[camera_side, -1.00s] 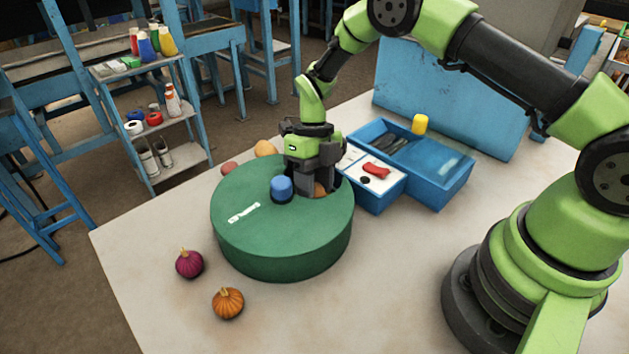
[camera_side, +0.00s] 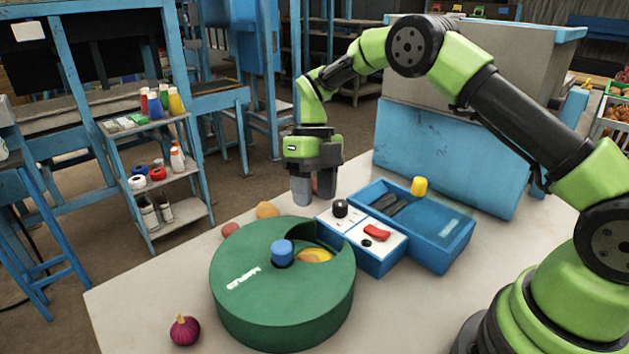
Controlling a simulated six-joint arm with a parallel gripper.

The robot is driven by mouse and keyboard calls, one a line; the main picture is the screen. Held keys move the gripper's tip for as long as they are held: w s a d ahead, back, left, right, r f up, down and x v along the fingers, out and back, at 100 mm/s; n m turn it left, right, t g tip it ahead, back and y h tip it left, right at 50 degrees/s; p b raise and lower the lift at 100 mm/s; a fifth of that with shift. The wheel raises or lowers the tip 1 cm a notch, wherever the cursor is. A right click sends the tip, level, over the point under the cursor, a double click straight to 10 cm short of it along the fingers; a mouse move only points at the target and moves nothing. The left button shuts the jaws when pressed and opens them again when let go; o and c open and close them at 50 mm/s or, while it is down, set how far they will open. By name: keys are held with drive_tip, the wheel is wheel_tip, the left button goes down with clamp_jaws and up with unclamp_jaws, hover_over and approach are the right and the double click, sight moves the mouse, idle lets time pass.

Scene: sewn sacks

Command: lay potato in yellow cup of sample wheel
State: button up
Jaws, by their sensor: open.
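The sample wheel (camera_side: 240,318) is a round green drum with a blue knob (camera_side: 282,252) on top. Through its lid opening, a yellow cup (camera_side: 318,262) shows with a rounded yellow-orange thing (camera_side: 313,255) in it; I cannot tell for sure whether this is the potato. My gripper (camera_side: 316,198) is open, pointing down above and behind the wheel, clear of the opening. A reddish patch shows at its right finger; I cannot tell what it is.
A tan roundish vegetable (camera_side: 267,210) and a reddish one (camera_side: 231,230) lie behind the wheel. A purple onion (camera_side: 184,330) lies in front. A control box (camera_side: 375,260) and blue tray (camera_side: 447,262) stand right, with a yellow object (camera_side: 419,186) behind. Table is clear at left.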

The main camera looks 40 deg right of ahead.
drive_tip(key=shift+v, duration=1)
drive_tip(key=s+r+n+t, duration=0.2)
drive_tip(key=s+r+n, duration=0.2)
drive_tip(key=r+n, duration=0.3)
drive_tip(key=s+r+n+t, duration=0.2)
drive_tip(key=s+r+n, duration=0.2)
drive_tip(key=r+n, duration=0.35)
drive_tip(key=s+r+n+t, duration=0.1)
drive_tip(key=s+n+t, duration=0.2)
drive_tip(key=s+n, duration=0.4)
drive_tip(key=s+a+r+n+t, duration=0.1)
drive_tip(key=s+n+t, duration=0.2)
drive_tip(key=s+n, duration=0.5)
drive_tip(key=shift+s+r+n+h, duration=0.25)
drive_tip(key=shift+n+h, duration=0.05)
drive_tip(key=shift+n, duration=0.85)
